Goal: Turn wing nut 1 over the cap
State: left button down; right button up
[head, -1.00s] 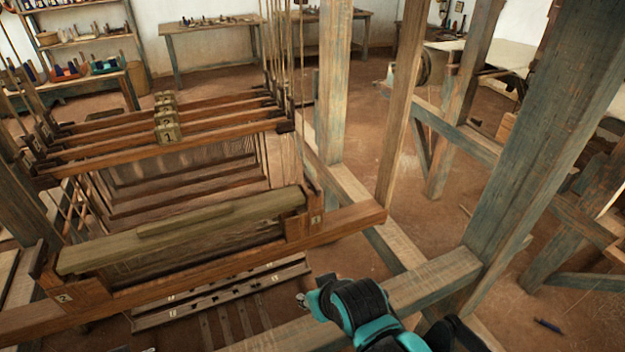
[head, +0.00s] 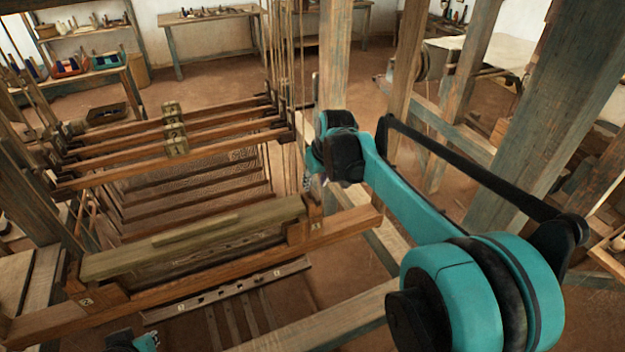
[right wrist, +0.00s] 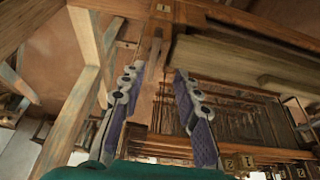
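The cap (head: 190,240) is a long greenish wooden bar along the top of the loom's batten; it also shows in the right wrist view (right wrist: 240,60). Its right end meets a brown end block (head: 303,232) with a label 1 (head: 316,226). Wing nut 1 is too small or hidden to make out. My right gripper (head: 312,183) hangs just above and behind that end block, mostly hidden by my wrist. In the right wrist view its two fingers (right wrist: 159,72) are apart with nothing between them, facing the label-1 end (right wrist: 161,8). Of my left arm only a teal and dark part (head: 145,342) shows.
Numbered heddle bars (head: 190,145) hang behind the batten, with cords (head: 280,60) beside my right gripper. A thick loom post (head: 333,60) stands close behind my right wrist. A lower frame beam (head: 320,318) runs in front.

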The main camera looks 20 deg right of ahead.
aim_at(312, 190)
jog(key=shift+w+d, duration=0.45)
jog(key=shift+w, duration=0.15)
jog(key=shift+w+d+f, duration=0.1)
jog(key=shift+w, duration=0.1)
jog(key=b+x, duration=0.1)
jog(key=x, duration=0.6)
jog(key=shift+f, duration=0.3)
grip_shut()
